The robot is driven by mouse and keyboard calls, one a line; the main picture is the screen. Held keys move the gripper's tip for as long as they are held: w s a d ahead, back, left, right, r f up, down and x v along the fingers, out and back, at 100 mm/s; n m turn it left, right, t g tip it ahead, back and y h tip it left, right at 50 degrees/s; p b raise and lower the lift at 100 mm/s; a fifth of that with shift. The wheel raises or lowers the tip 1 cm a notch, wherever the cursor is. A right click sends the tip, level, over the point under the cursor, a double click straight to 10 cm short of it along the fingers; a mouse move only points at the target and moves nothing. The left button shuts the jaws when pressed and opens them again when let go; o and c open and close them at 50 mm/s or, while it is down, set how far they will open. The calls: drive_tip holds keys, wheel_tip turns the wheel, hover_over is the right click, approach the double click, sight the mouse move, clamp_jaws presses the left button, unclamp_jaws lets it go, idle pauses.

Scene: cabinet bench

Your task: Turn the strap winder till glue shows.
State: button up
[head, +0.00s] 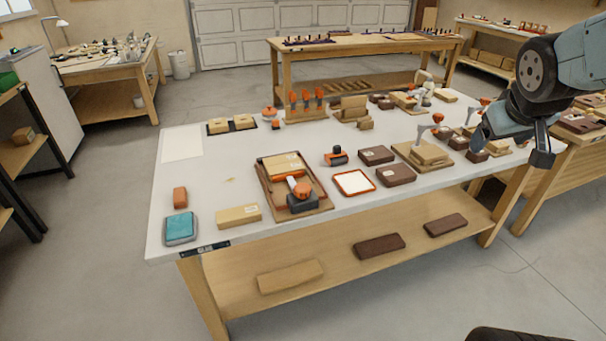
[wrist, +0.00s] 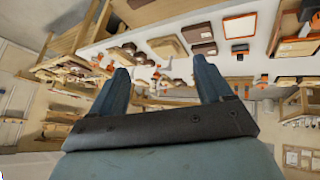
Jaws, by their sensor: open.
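The strap winder (head: 302,195) has an orange knob on a dark grey body. It sits at the front end of a strapped wooden frame (head: 264,184), which lies on a wooden board near the front of the white-topped bench. Pale wooden blocks lie inside the frame. I cannot make out any glue at this size. My gripper (head: 512,151) is at the right end of the bench, far to the right of the winder. In the wrist view my gripper (wrist: 161,65) has its fingers apart with nothing held between them. The winder is not clear in the wrist view.
An orange-rimmed tray (head: 355,183), brown blocks (head: 396,175) and a small orange-and-black tool (head: 336,157) lie right of the winder. A wooden block (head: 238,216) and a teal pad (head: 181,228) lie to its left. Orange-handled clamps (head: 437,130) stand near my gripper.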

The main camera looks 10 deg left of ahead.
sight(296, 186)
drive_tip(key=w+a+f+n+t+y, duration=0.1)
drive_tip(key=w+a+f+n+y, duration=0.3)
drive_tip(key=w+f, duration=0.45)
drive_tip(key=w+a+f+n+y, duration=0.1)
drive_tip(key=w+a+f+n, duration=0.3)
drive_tip(key=w+a+f, duration=0.4)
drive_tip(key=w+a+f+n+g+y, duration=0.1)
drive_tip(key=a+f+n+y, duration=0.2)
drive_tip(key=a+f+y, duration=0.35)
drive_tip(key=s+a+f+n+g+y, duration=0.1)
drive_tip(key=s+a+f+g+y, duration=0.15)
drive_tip(key=s+a+y, duration=0.2)
drive_tip(key=s+a+f+n+g+y, duration=0.1)
drive_tip(key=s+a+f+g+y, duration=0.15)
drive_tip(key=a, duration=0.35)
drive_tip(key=shift+t+y, duration=0.3)
drive_tip(key=shift+y, duration=0.15)
drive_tip(key=a, duration=0.4)
drive_tip(key=w+a, duration=0.1)
drive_tip(key=a, duration=0.3)
drive_tip(key=w+a, duration=0.1)
drive_tip(key=a, duration=0.4)
drive_tip(key=shift+f, duration=0.4)
drive_tip(key=shift+c, duration=0.2)
drive_tip(key=c, duration=0.9)
